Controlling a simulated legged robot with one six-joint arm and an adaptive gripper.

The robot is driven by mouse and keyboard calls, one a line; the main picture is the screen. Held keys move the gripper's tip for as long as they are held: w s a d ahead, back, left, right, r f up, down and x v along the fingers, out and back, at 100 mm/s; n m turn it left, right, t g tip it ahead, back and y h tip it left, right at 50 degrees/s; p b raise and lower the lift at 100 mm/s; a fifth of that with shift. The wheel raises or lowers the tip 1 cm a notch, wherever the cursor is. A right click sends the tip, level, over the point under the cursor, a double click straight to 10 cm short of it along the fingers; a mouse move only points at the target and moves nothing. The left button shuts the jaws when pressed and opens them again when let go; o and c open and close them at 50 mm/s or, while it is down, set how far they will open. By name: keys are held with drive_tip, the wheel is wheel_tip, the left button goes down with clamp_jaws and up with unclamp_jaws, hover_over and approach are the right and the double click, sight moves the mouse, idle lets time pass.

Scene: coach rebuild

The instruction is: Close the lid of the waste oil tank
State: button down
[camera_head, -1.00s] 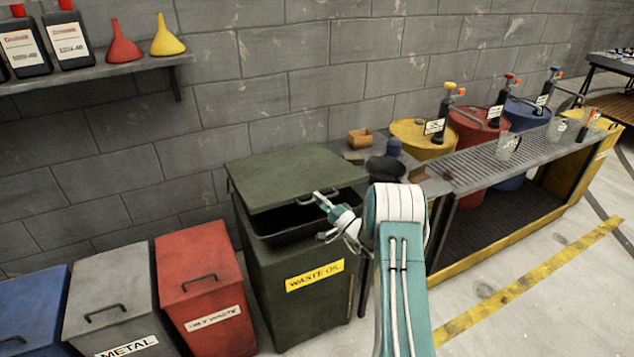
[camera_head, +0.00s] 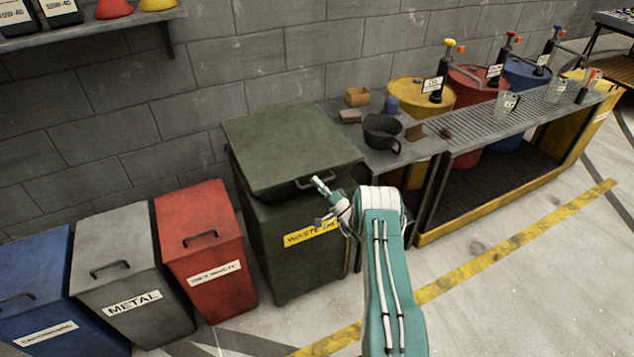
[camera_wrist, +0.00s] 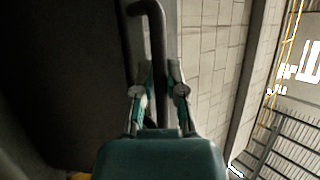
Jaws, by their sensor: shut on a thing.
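The green waste oil tank (camera_head: 290,265) stands against the wall with a yellow label on its front. Its green lid (camera_head: 285,145) lies low over the tank top in the head view; whether it is fully seated I cannot tell. My gripper (camera_head: 320,188) is at the lid's front edge, by the dark handle (camera_head: 316,179). In the wrist view my gripper (camera_wrist: 158,82) is shut on the dark bent handle bar (camera_wrist: 155,30), which passes between the fingers. My arm hides part of the tank's right front.
Red (camera_head: 207,250), grey (camera_head: 130,275) and blue bins stand left of the tank. A bench (camera_head: 490,135) with a dark pan (camera_head: 382,132) stands to the right, with drums behind it. The floor in front is clear, with a yellow stripe.

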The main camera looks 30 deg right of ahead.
drive_tip(key=shift+s+a+f+h, duration=0.2)
drive_tip(key=shift+f+h, duration=0.1)
drive_tip(key=shift+f, duration=0.35)
drive_tip(key=c, duration=0.7)
unclamp_jaws()
drive_tip(key=shift+w+f, duration=0.1)
drive_tip(key=shift+w+d, duration=0.1)
drive_tip(key=shift+r, duration=0.2)
drive_tip(key=v, duration=1.2)
drive_tip(key=shift+d+f, duration=0.1)
